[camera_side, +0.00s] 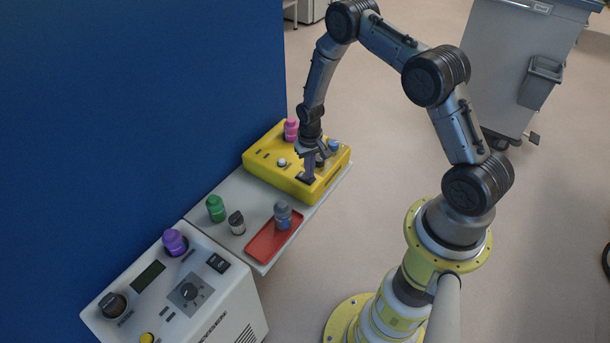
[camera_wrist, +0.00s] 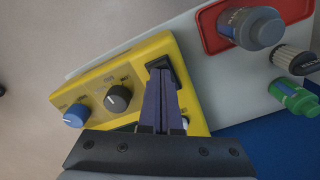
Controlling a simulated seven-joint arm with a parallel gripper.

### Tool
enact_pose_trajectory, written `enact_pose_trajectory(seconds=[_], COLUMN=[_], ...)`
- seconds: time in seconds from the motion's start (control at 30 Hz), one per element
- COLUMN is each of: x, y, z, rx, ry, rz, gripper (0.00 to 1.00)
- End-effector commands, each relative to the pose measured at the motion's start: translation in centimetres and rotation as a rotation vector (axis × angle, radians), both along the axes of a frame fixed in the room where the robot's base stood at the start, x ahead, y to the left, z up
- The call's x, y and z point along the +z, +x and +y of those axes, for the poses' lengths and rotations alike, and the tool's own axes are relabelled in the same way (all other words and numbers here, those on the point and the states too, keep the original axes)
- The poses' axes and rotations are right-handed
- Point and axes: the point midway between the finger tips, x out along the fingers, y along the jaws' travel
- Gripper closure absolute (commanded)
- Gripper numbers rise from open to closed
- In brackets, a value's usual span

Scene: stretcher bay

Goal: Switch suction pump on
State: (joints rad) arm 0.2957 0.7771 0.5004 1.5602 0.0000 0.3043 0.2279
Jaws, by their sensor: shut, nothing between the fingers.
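A yellow unit (camera_side: 270,173) with knobs sits at the far end of a light shelf; it looks like the suction pump, but its labels are too small to read. It also shows in the wrist view (camera_wrist: 140,58). A dark rocker switch (camera_wrist: 157,62) is set in its top near one edge. My gripper (camera_side: 309,177) is shut and empty, pointing down at that switch. In the wrist view its fingertips (camera_wrist: 160,78) overlap the switch and partly hide it; I cannot tell whether they touch or which way the rocker is tipped.
A blue knob (camera_wrist: 76,115) and black knob (camera_wrist: 118,98) are beside the fingers. A pink-capped item (camera_side: 291,130) stands at the unit's back. A red tray (camera_side: 262,244) with a grey bottle (camera_side: 283,215), a green bottle (camera_side: 215,208) and a white console (camera_side: 203,310) are nearer. A blue wall (camera_side: 120,90) borders the shelf.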

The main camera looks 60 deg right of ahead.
Motion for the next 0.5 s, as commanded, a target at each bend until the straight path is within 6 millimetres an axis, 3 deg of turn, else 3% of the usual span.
enact_pose_trajectory(seconds=[0.5], x=[-0.38], y=[0.07], z=[-0.02], rx=[0.000], ry=[-0.001], rz=[-0.002], gripper=[1.00])
